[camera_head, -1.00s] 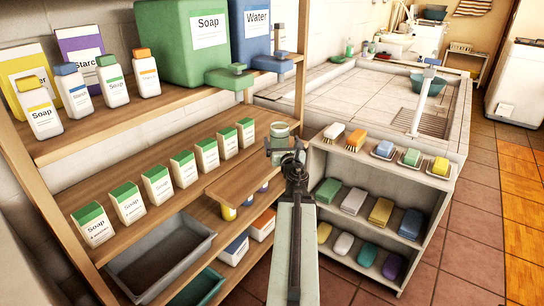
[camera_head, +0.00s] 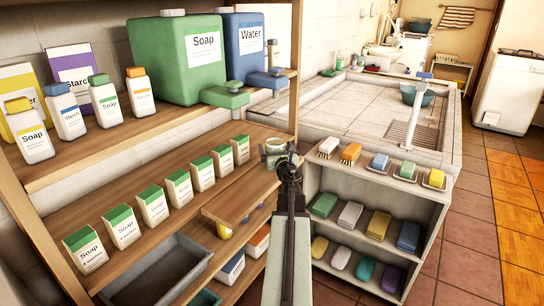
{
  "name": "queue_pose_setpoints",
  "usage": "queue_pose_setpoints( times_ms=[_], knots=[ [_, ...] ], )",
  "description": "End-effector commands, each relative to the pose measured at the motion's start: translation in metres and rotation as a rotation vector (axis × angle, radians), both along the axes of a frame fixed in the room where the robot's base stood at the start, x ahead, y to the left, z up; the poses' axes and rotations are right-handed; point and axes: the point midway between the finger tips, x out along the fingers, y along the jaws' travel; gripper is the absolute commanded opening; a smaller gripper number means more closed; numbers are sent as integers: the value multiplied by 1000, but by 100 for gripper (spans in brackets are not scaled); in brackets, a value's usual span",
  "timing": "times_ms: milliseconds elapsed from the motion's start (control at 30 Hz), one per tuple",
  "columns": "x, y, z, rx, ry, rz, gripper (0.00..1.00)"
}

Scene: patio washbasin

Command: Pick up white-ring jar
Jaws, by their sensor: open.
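A small pale greenish jar (camera_head: 275,146) with a lighter rim stands at the right end of the middle wooden shelf, near the shelf post. I take it for the white-ring jar; its ring is too small to make out clearly. My gripper (camera_head: 276,158) is open at the jar's near side, with its fingers low in front of it. My wrist and arm hide the jar's lower right part. I cannot tell whether the fingers touch the jar or reach around it.
A row of green-topped soap cartons (camera_head: 180,189) stands left on the same shelf (camera_head: 130,178). The shelf post is close behind the jar. A grey cabinet (camera_head: 390,195) with brushes and soap bars stands to the right. A small wooden ledge (camera_head: 238,198) juts out below the jar.

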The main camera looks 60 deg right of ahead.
Motion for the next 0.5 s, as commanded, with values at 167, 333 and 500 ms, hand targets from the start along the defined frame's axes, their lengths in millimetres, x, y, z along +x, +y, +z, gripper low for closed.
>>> queue_pose_setpoints(
  times_ms=[167,333,500],
  knots=[
    [0,1,0,0,0,1,65],
    [0,1,0,0,0,1,18],
    [0,1,0,1,-1,1,1]
  ],
)
